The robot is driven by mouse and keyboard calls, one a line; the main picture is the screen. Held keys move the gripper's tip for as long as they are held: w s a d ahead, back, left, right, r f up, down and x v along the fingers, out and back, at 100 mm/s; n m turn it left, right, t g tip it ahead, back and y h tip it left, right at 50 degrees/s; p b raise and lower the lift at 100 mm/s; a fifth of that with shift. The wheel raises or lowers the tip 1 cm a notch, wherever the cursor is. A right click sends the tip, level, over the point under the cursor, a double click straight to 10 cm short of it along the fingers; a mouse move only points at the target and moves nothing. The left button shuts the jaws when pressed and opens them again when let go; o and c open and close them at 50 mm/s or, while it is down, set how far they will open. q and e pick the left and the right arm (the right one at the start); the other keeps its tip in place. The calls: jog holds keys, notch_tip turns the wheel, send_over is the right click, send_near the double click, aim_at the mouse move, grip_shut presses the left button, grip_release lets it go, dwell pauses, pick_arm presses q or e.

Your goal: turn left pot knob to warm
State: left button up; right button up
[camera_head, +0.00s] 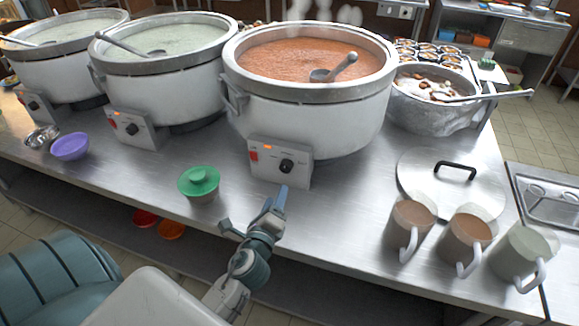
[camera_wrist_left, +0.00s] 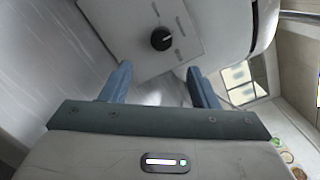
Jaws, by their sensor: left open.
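Three large white pots stand in a row on the steel counter. The far-left pot (camera_head: 62,60) and the middle pot (camera_head: 160,75) hold pale congee; the right pot (camera_head: 310,105) holds orange-brown congee. Each has a front control box, with dark knobs on the far-left box (camera_head: 36,106), middle box (camera_head: 131,129) and right box (camera_head: 287,166). My left gripper (camera_head: 255,210) is open and empty, just in front of the right pot's box. In the left wrist view, a black knob (camera_wrist_left: 161,39) with a white mark lies beyond the open fingers (camera_wrist_left: 160,72), apart from them.
A green lidded bowl (camera_head: 199,183) stands left of my left gripper. A purple bowl (camera_head: 70,146) and a metal bowl (camera_head: 42,137) are farther left. A flat lid (camera_head: 425,180) and three mugs (camera_head: 466,240) are on the right.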

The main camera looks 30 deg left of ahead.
aim_at(285, 170)
pick_arm(q)
jog(key=p+x, duration=0.2)
jog(key=x, duration=0.7)
jog(key=shift+r, duration=0.1)
jog(key=shift+w+a, duration=0.2)
jog(key=shift+w, duration=0.15)
pick_arm(e)
jog(key=shift+s+d+r, duration=0.85)
jog(key=shift+s+r, duration=0.05)
jog(key=shift+r, duration=0.15)
jog(key=shift+a, duration=0.1)
pick_arm(q)
jog(key=shift+c, duration=0.2)
jog(key=c, duration=0.7)
jog(key=shift+c, duration=1.2)
pick_arm(e)
jog(key=shift+s+a, duration=0.3)
jog(key=shift+a, duration=0.05)
